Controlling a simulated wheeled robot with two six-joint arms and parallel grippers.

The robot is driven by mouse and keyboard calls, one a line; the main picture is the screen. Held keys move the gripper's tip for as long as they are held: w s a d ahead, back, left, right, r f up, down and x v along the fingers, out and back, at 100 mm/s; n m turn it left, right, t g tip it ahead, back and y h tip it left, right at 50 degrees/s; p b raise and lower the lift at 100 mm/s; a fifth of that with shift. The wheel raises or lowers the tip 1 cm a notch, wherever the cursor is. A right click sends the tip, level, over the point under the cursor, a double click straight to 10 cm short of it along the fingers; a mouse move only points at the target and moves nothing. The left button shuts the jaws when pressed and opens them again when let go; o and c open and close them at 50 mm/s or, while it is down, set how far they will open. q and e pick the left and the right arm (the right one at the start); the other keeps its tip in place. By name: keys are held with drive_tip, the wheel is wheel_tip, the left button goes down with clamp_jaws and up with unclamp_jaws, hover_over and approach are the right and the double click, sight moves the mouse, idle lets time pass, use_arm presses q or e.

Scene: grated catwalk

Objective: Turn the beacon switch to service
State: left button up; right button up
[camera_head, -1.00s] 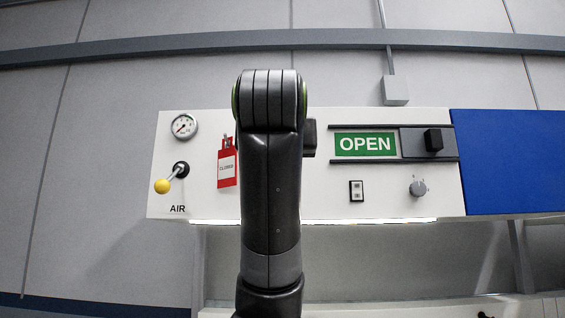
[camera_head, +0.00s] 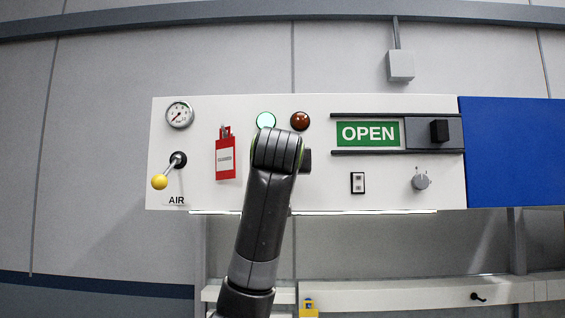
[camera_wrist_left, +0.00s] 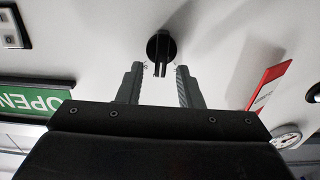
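A black rotary switch (camera_wrist_left: 160,48) with a round base and a narrow handle is on the white panel (camera_head: 330,188) in the left wrist view. I take it for the beacon switch; its label is not readable. My left gripper (camera_wrist_left: 160,68) is open, with its fingertips just short of the switch and one on each side of the handle, apart from it. In the head view my left arm hides the switch and the fingers; only a dark part of the gripper (camera_head: 306,160) shows beside the arm. My right gripper is not in view.
A lit green lamp (camera_head: 266,120) and dull red lamp (camera_head: 299,121) are above my arm. A red tag (camera_head: 226,158), yellow-knobbed air lever (camera_head: 160,181) and gauge (camera_head: 180,114) are left. A green OPEN sign (camera_head: 369,133), grey knob (camera_head: 421,181) and blue panel (camera_head: 512,150) are right.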

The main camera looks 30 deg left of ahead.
use_arm(q)
clamp_jaws()
drive_tip(key=shift+d, duration=0.1)
idle(0.3)
drive_tip(key=shift+w+d+f+m+b, duration=0.15)
drive_tip(key=shift+m+b, duration=0.25)
drive_tip(key=shift+m, duration=1.05)
drive_tip(key=shift+w+d+m+b, duration=0.1)
drive_tip(key=shift+d+m+b, duration=0.2)
drive_tip(key=shift+m, duration=1.1)
drive_tip(key=shift+w+d+f+m+b, duration=0.1)
drive_tip(key=shift+m+b, duration=0.35)
drive_tip(key=shift+m, duration=1)
unclamp_jaws()
